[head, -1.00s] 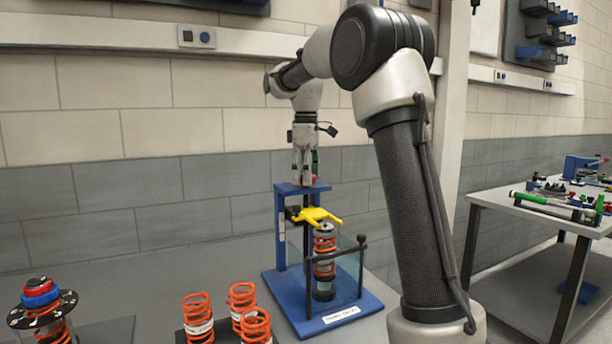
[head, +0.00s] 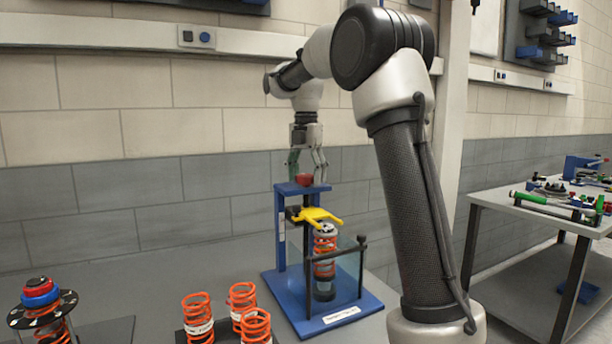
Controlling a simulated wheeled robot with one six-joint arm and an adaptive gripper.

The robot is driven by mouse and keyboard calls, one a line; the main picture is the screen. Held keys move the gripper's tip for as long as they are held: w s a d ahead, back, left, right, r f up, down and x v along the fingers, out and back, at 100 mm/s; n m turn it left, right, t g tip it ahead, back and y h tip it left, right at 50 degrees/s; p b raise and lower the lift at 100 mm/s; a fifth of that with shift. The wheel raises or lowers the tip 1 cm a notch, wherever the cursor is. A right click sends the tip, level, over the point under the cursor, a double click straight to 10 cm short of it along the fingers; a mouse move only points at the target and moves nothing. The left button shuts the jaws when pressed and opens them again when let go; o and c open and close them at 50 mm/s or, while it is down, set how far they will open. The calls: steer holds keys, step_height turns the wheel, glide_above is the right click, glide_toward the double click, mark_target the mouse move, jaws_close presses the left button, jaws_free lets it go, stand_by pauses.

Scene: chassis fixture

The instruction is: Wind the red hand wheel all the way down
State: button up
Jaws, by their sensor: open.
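The red hand wheel (head: 305,180) sits on top of the blue press frame (head: 281,228). My gripper (head: 306,178) points down over the wheel, its fingers open and spread on either side of it. I cannot tell whether the fingers touch the wheel. Below, the yellow fork (head: 317,215) sits at the upper end of a strut with an orange spring (head: 324,268), which stands upright in the frame. A clear guard with a dark post (head: 361,262) stands in front of the strut.
Several loose orange springs (head: 197,310) stand on a dark plate at the front. A strut top with a blue and red cap (head: 40,290) stands at the far left. A second table (head: 478,197) with tools is at the right. The wall is close behind the press.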

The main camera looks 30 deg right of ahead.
steer(key=n, duration=0.9)
steer(key=shift+n, duration=0.4)
steer(key=c, duration=0.9)
steer(key=m, duration=0.5)
steer(key=shift+c, duration=0.3)
steer(key=m, duration=1)
steer(key=shift+m, duration=1.2)
